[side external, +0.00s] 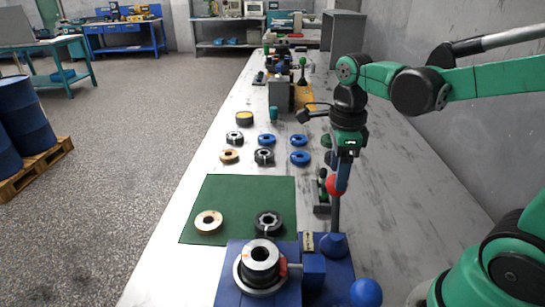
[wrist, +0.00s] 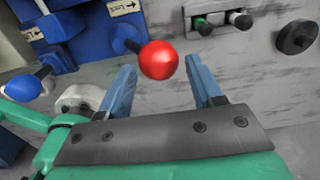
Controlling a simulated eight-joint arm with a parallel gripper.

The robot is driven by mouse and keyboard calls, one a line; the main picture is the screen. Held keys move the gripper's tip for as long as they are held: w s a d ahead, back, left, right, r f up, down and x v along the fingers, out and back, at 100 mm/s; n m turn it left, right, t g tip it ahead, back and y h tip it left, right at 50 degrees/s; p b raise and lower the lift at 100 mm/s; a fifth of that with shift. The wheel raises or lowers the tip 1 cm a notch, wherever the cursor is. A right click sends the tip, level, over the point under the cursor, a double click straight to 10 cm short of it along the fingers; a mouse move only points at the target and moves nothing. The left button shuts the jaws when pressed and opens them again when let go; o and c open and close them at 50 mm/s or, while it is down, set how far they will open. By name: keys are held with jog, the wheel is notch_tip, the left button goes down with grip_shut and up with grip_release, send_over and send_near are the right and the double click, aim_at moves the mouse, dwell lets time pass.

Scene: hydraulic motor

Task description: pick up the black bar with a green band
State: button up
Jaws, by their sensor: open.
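In the wrist view, two short black bars stick out of a grey holder (wrist: 222,24) at the top, right of centre. The left black bar with a green band (wrist: 201,23) shows green beside its dark end. In the side view my gripper (side external: 343,176) hangs above the table, apart from the holder.
A lever with a red knob (wrist: 159,60) rises from the blue fixture (side external: 230,275) and appears between my fingers in the wrist view; contact cannot be told. Rings lie on the green mat (side external: 240,190) and beyond it. Bare table lies right of the lever.

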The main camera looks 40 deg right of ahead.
notch_tip(320, 180, up, 8)
jog(key=f+n, duration=0.1)
send_over(325, 190)
jog(key=s+a, duration=0.3)
jog(key=s, duration=0.1)
jog(key=shift+r, duration=0.25)
jog(key=n, duration=0.5)
jog(key=shift+w+d, duration=0.25)
jog(key=shift+w, duration=0.1)
jog(key=n, duration=0.3)
jog(key=shift+w+d, duration=0.15)
jog(key=shift+w, duration=0.05)
jog(key=w+d+n, duration=0.1)
jog(key=w+n, duration=0.1)
jog(key=n, duration=1.2)
jog(key=w+d+n, duration=0.2)
jog(key=n, duration=1.2)
jog(key=f, duration=1.7)
jog(key=shift+s+f, duration=0.1)
jog(key=shift+s, duration=0.25)
